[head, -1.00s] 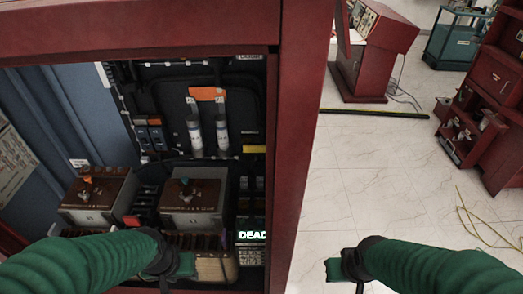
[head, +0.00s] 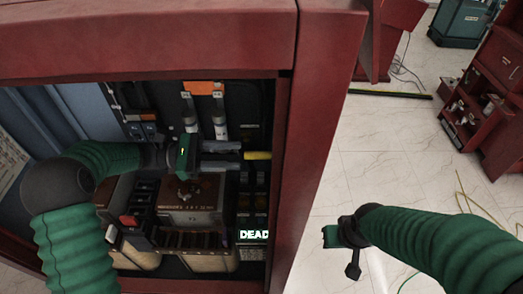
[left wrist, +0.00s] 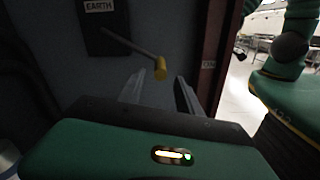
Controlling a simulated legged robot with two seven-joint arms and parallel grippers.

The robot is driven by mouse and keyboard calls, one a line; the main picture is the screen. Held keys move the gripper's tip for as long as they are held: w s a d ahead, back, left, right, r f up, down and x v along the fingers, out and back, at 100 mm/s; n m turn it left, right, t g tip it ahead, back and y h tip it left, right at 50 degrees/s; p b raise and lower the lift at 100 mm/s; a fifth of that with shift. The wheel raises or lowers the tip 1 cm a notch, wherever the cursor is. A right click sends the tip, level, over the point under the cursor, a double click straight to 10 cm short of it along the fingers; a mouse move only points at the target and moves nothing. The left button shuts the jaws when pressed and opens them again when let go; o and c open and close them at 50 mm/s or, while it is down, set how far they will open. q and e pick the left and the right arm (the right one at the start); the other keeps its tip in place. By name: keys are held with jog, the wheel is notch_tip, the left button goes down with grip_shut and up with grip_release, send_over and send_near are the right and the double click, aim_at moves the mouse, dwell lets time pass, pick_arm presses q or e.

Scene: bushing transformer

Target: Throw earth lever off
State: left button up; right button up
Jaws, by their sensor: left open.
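The earth lever (left wrist: 135,48) is a grey rod with a yellow tip, set beside a dark "EARTH" plate (left wrist: 98,8) in the left wrist view. Its yellow end (head: 258,155) shows in the head view inside the red cabinet. My left gripper (head: 238,155) is open and empty. Its two grey fingers point at the yellow end. In the left wrist view the yellow tip lies just beyond the fingertips (left wrist: 158,85), between their lines; I cannot tell whether they touch. My right gripper (head: 345,238) hangs outside the cabinet, over the floor; its fingers are unclear.
The red cabinet post (head: 320,150) stands just right of the lever. Brown transformer blocks (head: 190,212), white cylinders (head: 219,122) and a "DEAD" display (head: 254,234) crowd the inside. The tiled floor (head: 390,160) to the right is mostly open.

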aim_at(276, 155)
pick_arm(q)
jog(key=d+p, duration=0.1)
jog(key=d, duration=0.7)
jog(key=shift+r, duration=0.1)
jog(key=shift+s+d, duration=0.15)
jog(key=shift+d, duration=0.25)
jog(key=shift+w+a, duration=0.2)
jog(key=shift+w, duration=0.1)
jog(key=shift+c, duration=0.8)
grip_shut()
